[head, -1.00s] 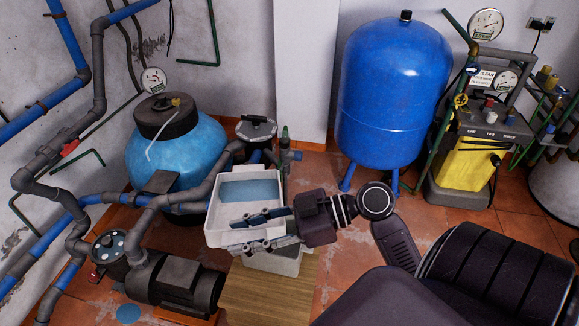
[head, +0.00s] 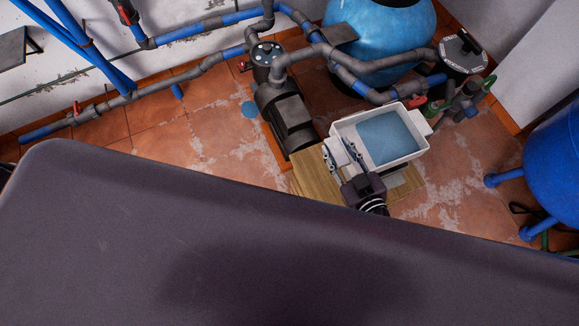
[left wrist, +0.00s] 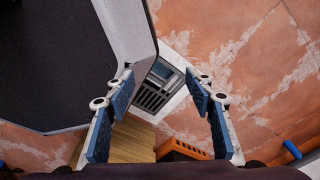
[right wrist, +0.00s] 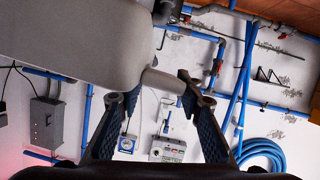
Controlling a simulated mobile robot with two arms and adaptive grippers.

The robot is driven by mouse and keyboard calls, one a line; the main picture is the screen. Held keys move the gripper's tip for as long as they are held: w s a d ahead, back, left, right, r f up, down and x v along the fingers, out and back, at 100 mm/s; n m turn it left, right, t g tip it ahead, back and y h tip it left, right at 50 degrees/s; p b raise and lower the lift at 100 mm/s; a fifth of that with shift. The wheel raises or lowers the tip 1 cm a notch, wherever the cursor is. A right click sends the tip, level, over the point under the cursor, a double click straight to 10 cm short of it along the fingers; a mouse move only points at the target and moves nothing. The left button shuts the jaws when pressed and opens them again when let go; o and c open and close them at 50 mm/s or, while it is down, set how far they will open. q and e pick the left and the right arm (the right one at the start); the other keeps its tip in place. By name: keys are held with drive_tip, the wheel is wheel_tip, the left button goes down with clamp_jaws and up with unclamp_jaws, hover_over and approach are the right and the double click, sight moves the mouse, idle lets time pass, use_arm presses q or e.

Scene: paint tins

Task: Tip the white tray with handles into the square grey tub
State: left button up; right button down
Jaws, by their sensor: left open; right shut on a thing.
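The white tray (head: 424,151) holds blue liquid and looks roughly level in the head view. My right gripper (head: 345,160) is shut on the handle at its near left side. In the right wrist view, the tray's grey, shaded side (right wrist: 75,40) fills the upper left, and its handle lies between the fingers (right wrist: 160,95). A pale grey tub (head: 407,181) shows only partly below the tray, on a wooden top (head: 318,178). The tray and right gripper hide most of it. My left gripper (left wrist: 165,92) is open and empty in its wrist view, and out of the head view.
A dark pump (head: 288,118) stands left of the tray, with pipes behind it. A blue round tank (head: 375,35) is behind, and a blue pressure vessel (head: 555,150) is at the right. Tiled floor (head: 205,140) is open at the left.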

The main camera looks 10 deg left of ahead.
use_arm(q)
drive_tip(key=shift+d+r+p, duration=0.55)
drive_tip(key=shift+d+r, duration=0.1)
drive_tip(key=shift+d, duration=0.1)
use_arm(e)
drive_tip(key=s+a+f+n, duration=0.1)
drive_tip(key=s+a, duration=0.7)
drive_tip(key=a, duration=0.3)
drive_tip(key=shift+f, duration=0.3)
drive_tip(key=shift+a, duration=0.1)
use_arm(q)
drive_tip(key=shift+a+f+b, duration=0.25)
drive_tip(key=shift+f+b, duration=0.65)
use_arm(e)
drive_tip(key=shift+w+f+m+y, duration=0.15)
drive_tip(key=shift+f+m+y, duration=0.15)
drive_tip(key=shift+f+m, duration=0.15)
